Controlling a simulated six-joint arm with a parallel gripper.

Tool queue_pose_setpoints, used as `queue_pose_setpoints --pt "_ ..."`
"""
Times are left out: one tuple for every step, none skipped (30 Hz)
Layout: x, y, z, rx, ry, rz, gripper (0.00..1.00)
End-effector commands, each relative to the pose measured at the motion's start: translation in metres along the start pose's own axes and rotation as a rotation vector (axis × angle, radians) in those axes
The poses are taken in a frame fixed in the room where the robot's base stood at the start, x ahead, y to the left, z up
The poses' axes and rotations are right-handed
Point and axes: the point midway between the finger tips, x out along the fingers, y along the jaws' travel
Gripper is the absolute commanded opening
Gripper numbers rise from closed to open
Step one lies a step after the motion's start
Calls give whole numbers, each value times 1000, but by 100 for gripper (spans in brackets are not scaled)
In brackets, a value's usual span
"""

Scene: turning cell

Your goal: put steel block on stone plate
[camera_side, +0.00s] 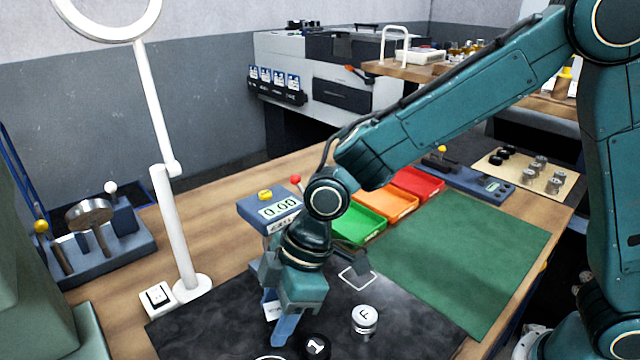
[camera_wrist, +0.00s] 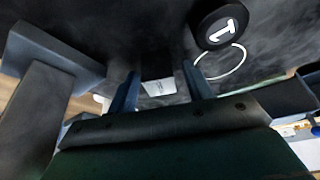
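The stone plate (camera_side: 205,338) is the dark, mottled slab at the front of the bench. My gripper (camera_side: 278,330) points down over its left-middle part. In the wrist view its two fingers (camera_wrist: 160,92) stand apart, with dark slab visible between them. A small pale grey rectangle with faint marks (camera_wrist: 158,87) shows between the fingers, with gaps on both sides. I cannot tell whether it is the steel block or a label. In the side view my gripper and arm hide much of this spot, and no steel block is clearly seen.
A black puck marked 1 (camera_side: 315,346) and a steel cylinder marked F (camera_side: 365,321) stand right of my gripper. A display box (camera_side: 270,209) is behind it. Green, orange and red trays (camera_side: 388,204) lie behind. The green mat (camera_side: 465,250) is clear.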

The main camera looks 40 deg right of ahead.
Motion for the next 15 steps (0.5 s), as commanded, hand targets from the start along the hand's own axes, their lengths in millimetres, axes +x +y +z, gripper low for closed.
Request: queue_pose_setpoints --pt "0 0 0 0 0 0 51" --pt "0 0 0 0 0 0 51" --pt "0 0 0 0 0 0 51" --pt "0 0 0 0 0 0 51" --pt "0 0 0 0 0 0 51" --pt "0 0 0 0 0 0 51" --pt "-1 0 0 0 0 0 51" --pt "-1 0 -1 0 0 0 51" --pt "-2 0 -1 0 1 0 51" --pt "-4 0 -2 0 1 0 51" --pt "-5 0 -1 0 1 1 51" --pt "-7 0 -2 1 1 1 51" --pt "-9 0 -2 1 2 1 51" --pt "-11 0 -2 1 2 2 51" --pt "-14 0 -2 1 2 2 51"
